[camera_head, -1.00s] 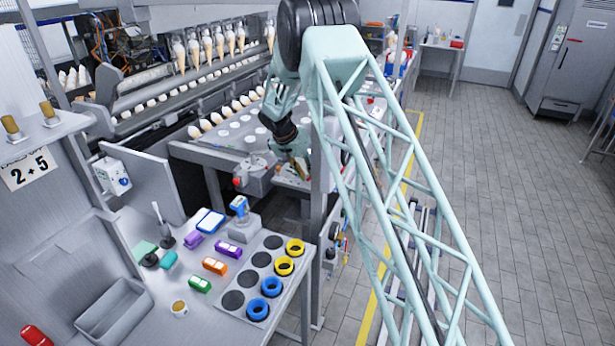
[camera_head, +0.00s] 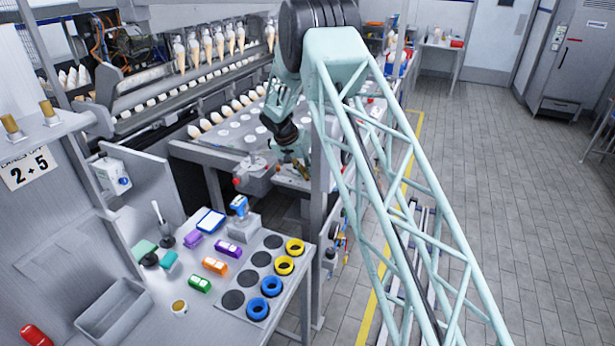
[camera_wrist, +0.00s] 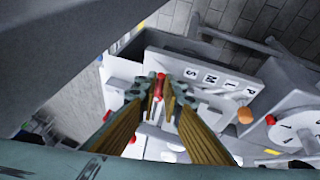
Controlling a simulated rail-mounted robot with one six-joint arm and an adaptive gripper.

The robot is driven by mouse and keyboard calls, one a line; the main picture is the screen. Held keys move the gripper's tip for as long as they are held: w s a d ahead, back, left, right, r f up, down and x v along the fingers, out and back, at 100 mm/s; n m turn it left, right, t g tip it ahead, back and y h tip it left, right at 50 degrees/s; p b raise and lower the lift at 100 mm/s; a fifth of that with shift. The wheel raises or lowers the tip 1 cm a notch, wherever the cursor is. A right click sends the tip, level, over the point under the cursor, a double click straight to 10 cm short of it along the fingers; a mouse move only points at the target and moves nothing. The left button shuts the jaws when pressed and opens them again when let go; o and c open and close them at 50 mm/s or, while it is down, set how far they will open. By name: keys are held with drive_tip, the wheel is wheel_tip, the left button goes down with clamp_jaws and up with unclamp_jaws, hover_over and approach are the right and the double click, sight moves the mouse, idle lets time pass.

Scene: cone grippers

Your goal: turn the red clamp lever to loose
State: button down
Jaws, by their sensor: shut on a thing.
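In the wrist view the red clamp lever (camera_wrist: 158,86) shows as a narrow red piece between the tips of my gripper (camera_wrist: 161,94). My gripper is shut on it, with one long tan finger on each side. The fingers hide most of the lever, so its angle is hard to tell. In the head view my gripper (camera_head: 297,168) reaches down beside the machine's grey front, partly behind the post. The lever cannot be made out there.
A grey panel with letters (camera_wrist: 215,79) lies just beyond the fingertips in the wrist view. An orange knob (camera_wrist: 245,116) and a round dial (camera_wrist: 290,127) stand to its right. In the head view a bench with blue rings (camera_head: 271,286) and yellow rings (camera_head: 295,247) is in front.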

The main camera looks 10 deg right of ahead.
drive_tip(key=shift+s+d+f+n+b, duration=0.1)
drive_tip(key=shift+d+n+b, duration=0.05)
drive_tip(key=shift+n+b, duration=0.2)
drive_tip(key=shift+d+n+b, duration=0.1)
drive_tip(key=shift+n+b, duration=0.25)
drive_tip(key=shift+b, duration=0.2)
drive_tip(key=shift+s, duration=0.1)
drive_tip(key=c, duration=2.8)
unclamp_jaws()
drive_tip(key=shift+r, duration=0.25)
drive_tip(key=shift+s+v, duration=0.15)
drive_tip(key=shift+v, duration=2.8)
drive_tip(key=shift+s+v, duration=0.1)
drive_tip(key=shift+v, duration=2.8)
drive_tip(key=shift+d, duration=0.2)
